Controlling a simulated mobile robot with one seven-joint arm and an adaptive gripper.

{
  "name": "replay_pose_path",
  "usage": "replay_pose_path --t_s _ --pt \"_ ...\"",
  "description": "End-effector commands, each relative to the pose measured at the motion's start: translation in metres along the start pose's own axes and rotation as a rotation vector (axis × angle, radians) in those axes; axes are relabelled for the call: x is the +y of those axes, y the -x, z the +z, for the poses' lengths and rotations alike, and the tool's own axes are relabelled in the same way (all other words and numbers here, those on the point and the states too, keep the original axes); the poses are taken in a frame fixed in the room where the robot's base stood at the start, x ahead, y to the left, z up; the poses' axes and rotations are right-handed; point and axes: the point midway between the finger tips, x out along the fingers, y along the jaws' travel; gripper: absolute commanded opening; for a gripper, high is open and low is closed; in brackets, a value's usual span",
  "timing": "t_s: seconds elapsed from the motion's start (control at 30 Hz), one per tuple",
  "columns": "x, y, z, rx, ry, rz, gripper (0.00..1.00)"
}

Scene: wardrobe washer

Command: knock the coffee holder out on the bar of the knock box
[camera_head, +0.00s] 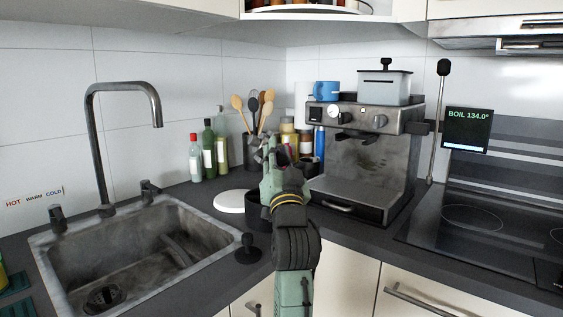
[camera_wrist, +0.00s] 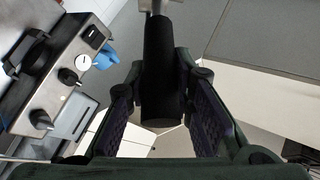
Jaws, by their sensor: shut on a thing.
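My gripper (camera_wrist: 163,105) is shut on the black handle of the coffee holder (camera_wrist: 160,65). The handle points away between the fingers, and a bit of the metal head shows at the top edge of the wrist view. In the head view my gripper (camera_head: 275,165) is raised over the counter, left of the coffee machine, and mostly hides the holder. A dark round container, apparently the knock box (camera_head: 258,214), stands below and behind my wrist. Its bar is hidden, and I cannot tell what is inside the holder.
The coffee machine (camera_head: 362,160) stands close on the right. A white disc (camera_head: 235,201) and a black tamper-like object (camera_head: 248,250) lie near the dark container. The sink (camera_head: 140,250) is left. Bottles (camera_head: 208,150) and a utensil pot (camera_head: 250,152) stand behind.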

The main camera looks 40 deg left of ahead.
Motion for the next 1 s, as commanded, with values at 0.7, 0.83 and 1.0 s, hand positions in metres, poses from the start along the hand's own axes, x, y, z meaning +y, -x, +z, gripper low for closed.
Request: replay_pose_path --t_s 0.7,0.83,1.0 --pt "-0.001 0.007 0.000 0.006 -0.033 -0.026 0.00" --pt "0.003 0.011 0.008 0.006 -0.032 -0.026 0.00" --pt "0.009 0.018 0.020 0.006 -0.032 -0.025 0.00"
